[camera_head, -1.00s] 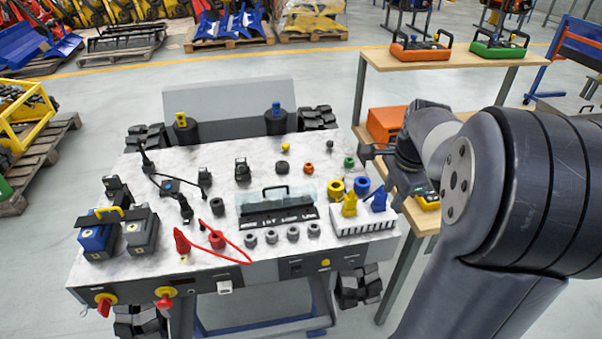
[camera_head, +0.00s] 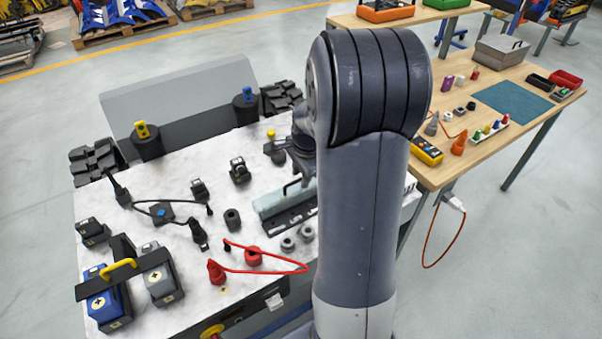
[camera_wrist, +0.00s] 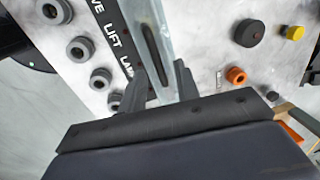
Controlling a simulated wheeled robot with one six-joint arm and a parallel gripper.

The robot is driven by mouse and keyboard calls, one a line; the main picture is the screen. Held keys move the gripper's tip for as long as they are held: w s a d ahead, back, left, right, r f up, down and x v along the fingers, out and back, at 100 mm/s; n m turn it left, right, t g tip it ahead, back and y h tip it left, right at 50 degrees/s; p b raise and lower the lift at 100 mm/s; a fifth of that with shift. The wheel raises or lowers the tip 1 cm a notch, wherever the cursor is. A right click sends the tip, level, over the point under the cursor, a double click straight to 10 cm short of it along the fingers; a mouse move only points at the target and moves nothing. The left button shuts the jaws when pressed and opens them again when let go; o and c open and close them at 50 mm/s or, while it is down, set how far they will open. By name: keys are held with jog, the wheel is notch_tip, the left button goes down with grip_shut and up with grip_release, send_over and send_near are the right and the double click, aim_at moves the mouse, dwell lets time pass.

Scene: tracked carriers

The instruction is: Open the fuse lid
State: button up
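The fuse lid (camera_head: 277,200) is a pale, see-through cover with a black handle, on the white-topped bench; my arm partly hides its right end. In the wrist view the lid (camera_wrist: 170,45) runs as a pale strip toward my fingers, beside a black strip with white lettering. The dark handle (camera_wrist: 152,45) shows on it. My gripper (camera_wrist: 160,75) has its two dark fingers apart, one on each side of the lid's line; I cannot tell whether they touch it. The lid looks shut. In the head view my arm mostly hides the gripper.
Grey round caps (camera_wrist: 80,48) line one side of the lid; black, orange (camera_wrist: 236,76) and yellow caps stand on the other. A red cable (camera_head: 270,270) and dark plugs lie left of the lid. A wooden table (camera_head: 500,100) with small items stands right.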

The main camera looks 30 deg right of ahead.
jog(key=shift+c, duration=0.3)
grip_shut()
jog(key=shift+r, duration=0.1)
